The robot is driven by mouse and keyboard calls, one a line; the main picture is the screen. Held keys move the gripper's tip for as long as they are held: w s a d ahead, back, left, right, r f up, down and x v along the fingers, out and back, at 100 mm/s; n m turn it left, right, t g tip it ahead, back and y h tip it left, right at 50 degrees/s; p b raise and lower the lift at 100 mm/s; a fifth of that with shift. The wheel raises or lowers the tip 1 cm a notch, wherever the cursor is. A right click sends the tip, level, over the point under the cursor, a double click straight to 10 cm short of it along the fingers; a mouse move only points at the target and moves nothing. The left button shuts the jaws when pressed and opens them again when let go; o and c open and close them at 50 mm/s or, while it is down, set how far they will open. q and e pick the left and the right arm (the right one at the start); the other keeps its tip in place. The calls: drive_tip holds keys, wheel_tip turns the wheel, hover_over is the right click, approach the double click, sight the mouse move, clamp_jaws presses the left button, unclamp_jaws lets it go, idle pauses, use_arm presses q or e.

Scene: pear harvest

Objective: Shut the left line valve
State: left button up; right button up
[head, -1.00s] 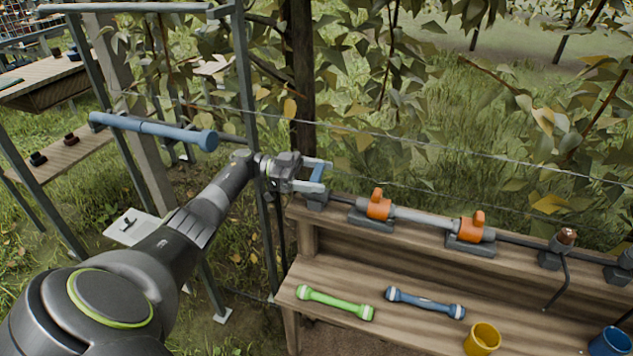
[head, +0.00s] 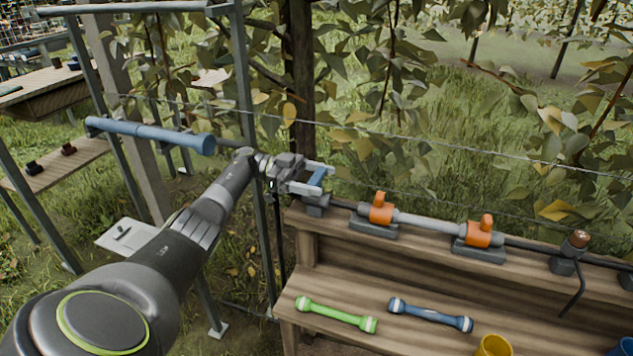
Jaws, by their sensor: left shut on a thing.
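The left line valve shows as a grey body (head: 316,205) on the left end of the pipe along the bench's back ledge. Its blue lever (head: 318,177) stands up above the body, between the fingers of my left gripper (head: 315,178). The left gripper is shut on this lever, with its fingers pointing right. The lower part of the lever is partly hidden by the near finger. My right gripper is not in view.
Two orange-handled fittings (head: 381,210) (head: 484,233) sit along the grey pipe (head: 428,222). A green-and-white tube (head: 336,315) and a blue-and-white tube (head: 431,315) lie on the wooden bench (head: 300,285). A yellow cup (head: 494,346) stands in front. A metal post (head: 245,100) is beside my left arm.

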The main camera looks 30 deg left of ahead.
sight(317, 175)
use_arm(q)
drive_tip(key=shift+r, duration=0.1)
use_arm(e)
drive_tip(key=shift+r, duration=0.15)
use_arm(q)
drive_tip(key=o, duration=1)
drive_tip(key=shift+r, duration=0.25)
wheel_tip(317, 175, up, 9)
drive_tip(key=shift+r+p, duration=0.2)
drive_tip(key=shift+p, duration=0.85)
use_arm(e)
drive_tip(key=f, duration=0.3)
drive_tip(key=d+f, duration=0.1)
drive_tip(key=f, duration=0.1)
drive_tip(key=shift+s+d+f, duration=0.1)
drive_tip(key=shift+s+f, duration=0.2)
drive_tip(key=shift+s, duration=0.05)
use_arm(q)
drive_tip(key=shift+f, duration=0.1)
